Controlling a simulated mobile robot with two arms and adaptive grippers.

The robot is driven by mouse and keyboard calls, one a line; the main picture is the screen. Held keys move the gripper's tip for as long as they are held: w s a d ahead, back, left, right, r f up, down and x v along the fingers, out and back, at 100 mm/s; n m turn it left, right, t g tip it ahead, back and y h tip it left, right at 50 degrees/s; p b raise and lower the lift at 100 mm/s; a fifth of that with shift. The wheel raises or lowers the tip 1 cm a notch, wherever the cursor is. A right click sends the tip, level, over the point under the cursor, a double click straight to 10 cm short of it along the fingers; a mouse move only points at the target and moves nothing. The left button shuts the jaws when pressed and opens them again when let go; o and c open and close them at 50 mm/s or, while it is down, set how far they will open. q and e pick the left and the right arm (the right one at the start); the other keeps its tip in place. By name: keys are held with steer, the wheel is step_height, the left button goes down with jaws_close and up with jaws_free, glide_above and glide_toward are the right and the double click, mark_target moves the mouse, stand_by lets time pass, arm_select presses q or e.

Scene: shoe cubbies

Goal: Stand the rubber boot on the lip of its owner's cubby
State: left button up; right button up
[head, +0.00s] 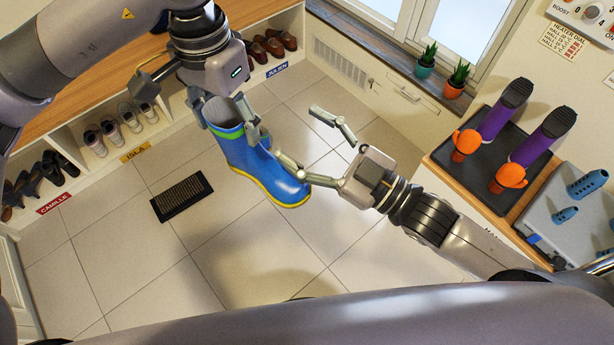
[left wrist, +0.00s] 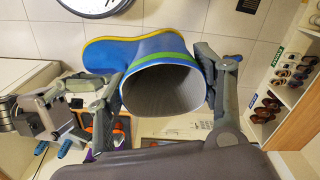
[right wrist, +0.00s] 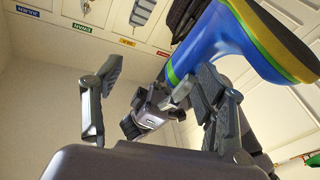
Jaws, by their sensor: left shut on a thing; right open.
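The blue rubber boot (head: 262,165), with a green top band and yellow sole edge, hangs above the floor, toe toward the lower right. My left gripper (head: 226,120) is shut on its shaft near the top. In the left wrist view the boot's (left wrist: 112,54) open mouth faces the camera between the fingers. My right gripper (head: 294,133) is open beside the boot; one finger overlaps the foot in the head view, and I cannot tell if it touches. Cubby labels read CAMILLE (head: 53,203), ISLA (head: 134,152) and JULIEN (head: 276,69). A green label (right wrist: 84,28) shows between yellow and blue ones.
The labelled cubbies hold pairs of shoes. A dark doormat (head: 182,196) lies on the tiled floor. At right, a counter carries purple posts with orange parts (head: 510,175) on a black tray (head: 448,153), and a grey case (head: 560,215). Plants (head: 427,61) stand on the window sill.

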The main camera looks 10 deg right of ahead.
mark_target(258, 158)
steer(key=s, duration=0.2)
steer(key=s+f+m+g, duration=0.1)
steer(key=s, duration=0.1)
steer(key=s+f+m+g, duration=0.1)
steer(key=s, duration=0.1)
steer(key=shift+a+f+h, duration=0.15)
steer(key=shift+a+h, duration=0.15)
steer(key=shift+a, duration=0.05)
steer(key=shift+s+a+f, duration=0.1)
steer(key=shift+a, duration=0.05)
steer(key=x, duration=1.2)
steer(key=shift+f, duration=0.15)
arm_select(q)
steer(key=shift+d, duration=0.1)
arm_select(e)
steer(key=shift+m, duration=0.3)
steer(key=c, duration=0.7)
arm_select(q)
steer(key=shift+r, duration=0.1)
arm_select(e)
steer(key=shift+s, duration=0.1)
steer(key=c, duration=0.8)
arm_select(q)
steer(key=o, duration=1.1)
arm_select(e)
jaws_close()
arm_select(q)
steer(key=o, duration=0.5)
